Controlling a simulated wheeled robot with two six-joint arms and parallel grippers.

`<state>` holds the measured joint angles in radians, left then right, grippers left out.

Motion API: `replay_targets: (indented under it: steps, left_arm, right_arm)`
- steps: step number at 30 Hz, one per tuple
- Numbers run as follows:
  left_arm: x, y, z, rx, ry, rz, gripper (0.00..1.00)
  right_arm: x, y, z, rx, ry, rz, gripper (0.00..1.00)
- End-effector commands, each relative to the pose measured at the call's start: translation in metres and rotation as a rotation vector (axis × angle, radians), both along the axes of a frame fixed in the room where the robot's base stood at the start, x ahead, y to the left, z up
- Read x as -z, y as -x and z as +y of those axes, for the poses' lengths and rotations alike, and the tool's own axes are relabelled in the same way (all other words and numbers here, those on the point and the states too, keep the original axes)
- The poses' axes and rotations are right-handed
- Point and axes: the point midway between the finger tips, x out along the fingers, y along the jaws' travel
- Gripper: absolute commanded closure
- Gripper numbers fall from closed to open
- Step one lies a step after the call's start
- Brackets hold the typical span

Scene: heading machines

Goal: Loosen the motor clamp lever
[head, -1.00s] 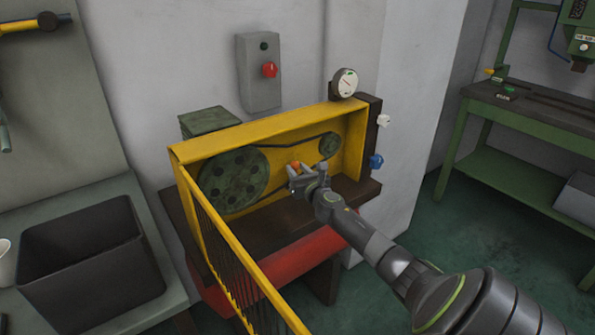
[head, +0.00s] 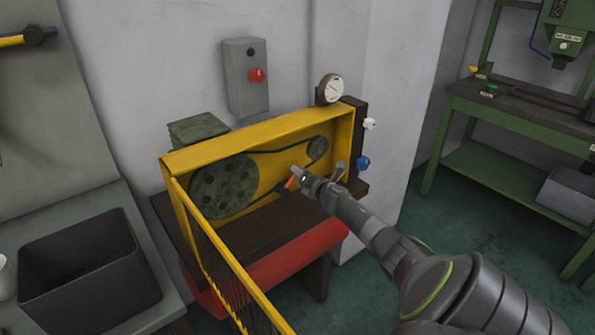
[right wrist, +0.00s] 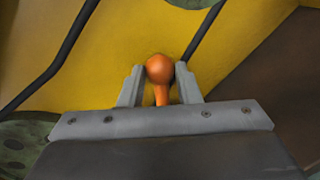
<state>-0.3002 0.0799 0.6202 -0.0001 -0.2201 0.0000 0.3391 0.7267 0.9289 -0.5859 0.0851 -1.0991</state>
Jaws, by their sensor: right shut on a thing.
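The clamp lever (head: 291,183) is orange with a round knob and sits inside the yellow guard, between the two green pulleys. My right gripper (head: 298,178) reaches in from the lower right and is shut on the lever. In the right wrist view the orange lever (right wrist: 160,71) stands between the two grey fingertips (right wrist: 160,85), its knob at their tips. The lever's base is hidden. My left gripper is not in view.
The yellow guard (head: 250,138) surrounds the large pulley (head: 223,186), the small pulley (head: 317,149) and a dark belt. Its barred door (head: 225,255) hangs open towards me. A dark bin (head: 88,265) is at left.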

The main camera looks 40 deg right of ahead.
Motion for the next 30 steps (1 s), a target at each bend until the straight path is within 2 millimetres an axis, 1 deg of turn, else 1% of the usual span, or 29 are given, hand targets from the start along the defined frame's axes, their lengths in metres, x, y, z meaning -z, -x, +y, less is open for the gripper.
replay_targets:
  steps: [6, 12, 20, 30]
  left_arm:
    - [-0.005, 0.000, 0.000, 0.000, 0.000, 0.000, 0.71]
    - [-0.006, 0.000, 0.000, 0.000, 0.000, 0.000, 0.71]
    - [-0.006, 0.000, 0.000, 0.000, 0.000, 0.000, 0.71]
    - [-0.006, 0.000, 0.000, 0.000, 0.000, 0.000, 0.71]
  right_arm:
    - [0.009, 0.001, -0.009, 0.003, -0.148, -0.014, 1.00]
    - [0.015, 0.002, -0.014, 0.002, -0.236, -0.024, 1.00]
    - [0.019, 0.002, -0.016, 0.001, -0.284, -0.030, 1.00]
    - [0.020, 0.002, -0.016, 0.002, -0.290, -0.030, 1.00]
